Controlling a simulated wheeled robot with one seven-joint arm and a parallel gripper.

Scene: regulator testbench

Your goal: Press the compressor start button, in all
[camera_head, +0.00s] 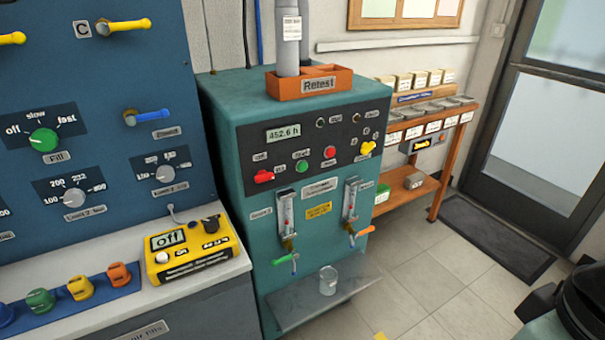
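The teal compressor cabinet (225,130) stands in the middle of the head view. Its dark upper panel holds a green round button (302,167) with a small label above it that seems to read Start. A display (283,133) above reads 452.6 h. The green button's face is uncovered. My gripper is not in view.
Below the panel are two flow tubes with valves and a grey shelf (320,291) bearing a clear beaker (328,280). An orange Retest box (311,85) sits on top. A bench with a yellow device (190,252) stands left. The tiled floor at right is mostly clear.

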